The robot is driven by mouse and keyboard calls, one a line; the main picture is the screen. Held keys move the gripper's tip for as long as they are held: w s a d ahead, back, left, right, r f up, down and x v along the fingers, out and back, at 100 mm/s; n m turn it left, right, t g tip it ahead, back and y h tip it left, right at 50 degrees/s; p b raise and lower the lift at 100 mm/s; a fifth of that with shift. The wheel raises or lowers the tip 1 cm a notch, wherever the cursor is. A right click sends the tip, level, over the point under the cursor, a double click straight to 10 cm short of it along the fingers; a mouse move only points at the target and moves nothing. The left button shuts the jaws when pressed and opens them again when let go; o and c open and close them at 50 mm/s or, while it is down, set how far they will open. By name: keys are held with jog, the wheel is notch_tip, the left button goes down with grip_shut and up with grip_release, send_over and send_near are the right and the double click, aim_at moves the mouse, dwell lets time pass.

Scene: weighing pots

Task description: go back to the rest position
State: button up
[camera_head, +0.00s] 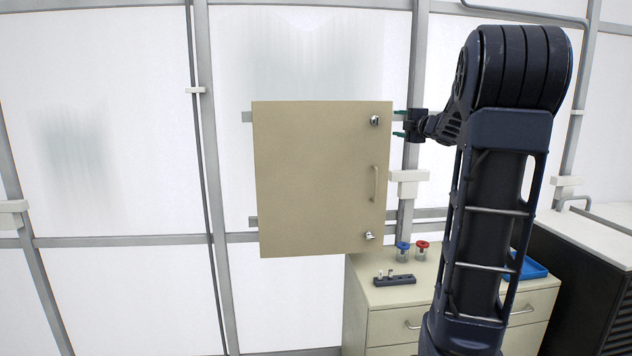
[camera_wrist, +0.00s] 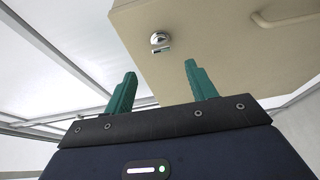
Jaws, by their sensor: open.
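My gripper (camera_head: 400,124) is raised at the right edge of a beige wall cabinet (camera_head: 312,180), near its upper lock. Its two green fingers are apart with nothing between them; they also show in the wrist view (camera_wrist: 158,90). The cabinet door is shut. A silver lock (camera_head: 374,120) sits near its upper right corner; the wrist view shows this lock (camera_wrist: 160,40) just beyond the fingers. A second lock (camera_head: 369,236) is at the lower right, with a handle (camera_head: 375,184) between them. I cannot tell whether the fingers touch the door.
A drawer unit (camera_head: 388,327) stands below, right of the cabinet. On it are a blue-lidded pot (camera_head: 403,252), a red-lidded pot (camera_head: 422,250), a dark holder (camera_head: 395,281) and a blue tray (camera_head: 533,267), partly behind my arm. A dark bench (camera_head: 575,270) stands at the right.

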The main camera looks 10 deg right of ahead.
jog(key=s+a+f+m+g+h, duration=0.2)
jog(key=s+a+f+m+g, duration=0.2)
jog(key=s, duration=0.9)
jog(key=s+a+f+m+g+h, duration=0.2)
jog(key=s+a+f+m+g, duration=0.2)
jog(key=s+f+m, duration=0.6)
jog(key=s+a+f+m+g+h, duration=0.2)
jog(key=s+a+f+m+g, duration=0.2)
jog(key=s+f+m, duration=0.3)
jog(key=s+a+f, duration=0.1)
jog(key=s+f, duration=0.3)
jog(key=s, duration=0.6)
jog(key=shift+a+f+m, duration=0.15)
jog(key=shift+a+m, duration=0.25)
jog(key=shift+w, duration=0.1)
